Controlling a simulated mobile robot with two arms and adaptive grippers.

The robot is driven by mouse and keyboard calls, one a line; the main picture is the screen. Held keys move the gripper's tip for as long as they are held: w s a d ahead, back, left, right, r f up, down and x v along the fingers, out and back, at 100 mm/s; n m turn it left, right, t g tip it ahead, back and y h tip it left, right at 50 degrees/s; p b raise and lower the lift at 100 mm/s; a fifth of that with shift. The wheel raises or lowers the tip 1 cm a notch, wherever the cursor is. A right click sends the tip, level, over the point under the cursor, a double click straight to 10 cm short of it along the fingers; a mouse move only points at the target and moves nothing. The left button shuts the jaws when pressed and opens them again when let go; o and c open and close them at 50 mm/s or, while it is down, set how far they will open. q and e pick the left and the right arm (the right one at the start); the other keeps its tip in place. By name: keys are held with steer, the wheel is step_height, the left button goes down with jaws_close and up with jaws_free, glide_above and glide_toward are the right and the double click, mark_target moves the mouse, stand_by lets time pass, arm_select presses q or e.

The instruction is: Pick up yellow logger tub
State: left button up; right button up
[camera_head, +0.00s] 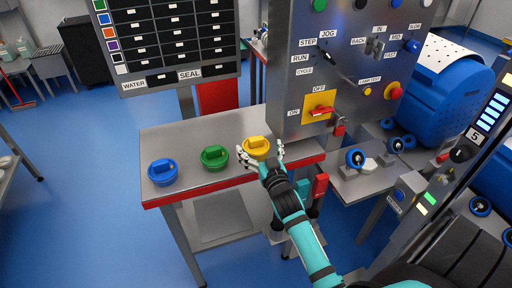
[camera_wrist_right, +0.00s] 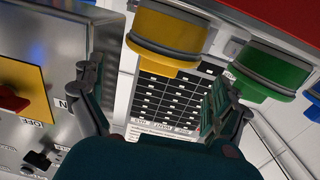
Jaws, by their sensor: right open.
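The yellow logger tub (camera_head: 257,145) sits upright near the right end of a steel table with a red front edge (camera_head: 235,172). It also shows at the top of the right wrist view (camera_wrist_right: 165,38). My right gripper (camera_head: 264,158) is open at the near side of the tub, with one fingertip to each side of it in the head view. In the right wrist view the two fingers (camera_wrist_right: 155,95) stand apart with nothing between them, and the tub is beyond their tips. I cannot tell whether a finger touches it. My left gripper is not in view.
A green tub (camera_head: 214,157) stands just left of the yellow one, and a blue tub (camera_head: 162,172) farther left. A steel control cabinet (camera_head: 290,100) with a red switch rises close behind and right of the yellow tub.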

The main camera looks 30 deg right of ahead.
mark_target(257, 142)
steer(key=x, duration=0.4)
steer(key=shift+p, duration=0.4)
steer(key=shift+w+d+f, duration=0.1)
steer(key=shift+w+d, duration=0.05)
steer(key=shift+w, duration=0.15)
steer(key=shift+s, duration=0.1)
steer(key=shift+c, duration=0.3)
steer(key=shift+c, duration=1.1)
steer(key=c, duration=1.3)
